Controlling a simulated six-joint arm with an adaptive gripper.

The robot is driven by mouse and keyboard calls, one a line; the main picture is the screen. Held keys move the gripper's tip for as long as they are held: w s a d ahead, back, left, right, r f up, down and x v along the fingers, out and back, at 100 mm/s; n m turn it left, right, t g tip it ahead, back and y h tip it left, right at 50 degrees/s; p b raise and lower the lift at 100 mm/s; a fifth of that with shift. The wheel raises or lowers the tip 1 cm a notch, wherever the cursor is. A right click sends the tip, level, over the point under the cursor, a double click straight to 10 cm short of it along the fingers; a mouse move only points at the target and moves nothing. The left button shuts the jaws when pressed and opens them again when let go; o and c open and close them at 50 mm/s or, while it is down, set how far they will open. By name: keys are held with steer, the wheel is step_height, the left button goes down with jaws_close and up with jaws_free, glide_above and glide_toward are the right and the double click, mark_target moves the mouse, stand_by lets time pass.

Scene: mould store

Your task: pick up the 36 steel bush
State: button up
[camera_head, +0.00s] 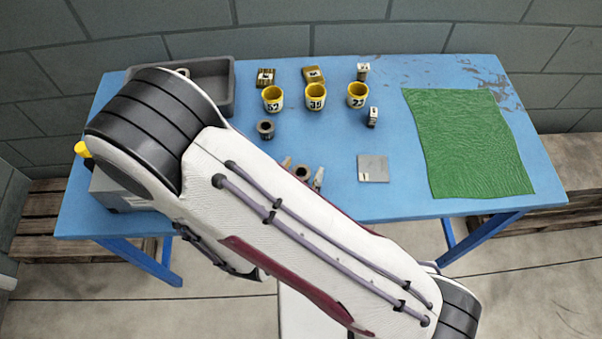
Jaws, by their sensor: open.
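A dark steel bush (265,130), a short ring with an open bore, stands on the blue table left of centre. I cannot read a number on it. A second dark ring-shaped bush (302,172) shows just beyond the edge of my arm, its near side hidden. My gripper (303,170) is mostly hidden behind my arm. Two pale fingertips show apart, one on each side of the second bush. I cannot tell how far down they reach or whether they touch it.
Numbered yellow cups (316,96) stand in a row behind the bushes. Small tagged wooden blocks (266,77) and tagged metal blocks (372,117) lie around them. A grey plate (373,169) and a green cloth (468,143) lie right. A grey tray (226,88) is back left.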

mark_target(300, 165)
steer(key=c, duration=1.4)
steer(key=shift+o, duration=0.2)
steer(key=shift+r, duration=0.2)
steer(key=shift+r, duration=1.45)
steer(key=shift+s+a+r, duration=0.1)
steer(key=shift+r, duration=0.05)
steer(key=s+a, duration=0.3)
steer(key=s, duration=0.5)
steer(key=s+a, duration=0.4)
steer(key=s, duration=0.4)
steer(key=shift+a, duration=0.2)
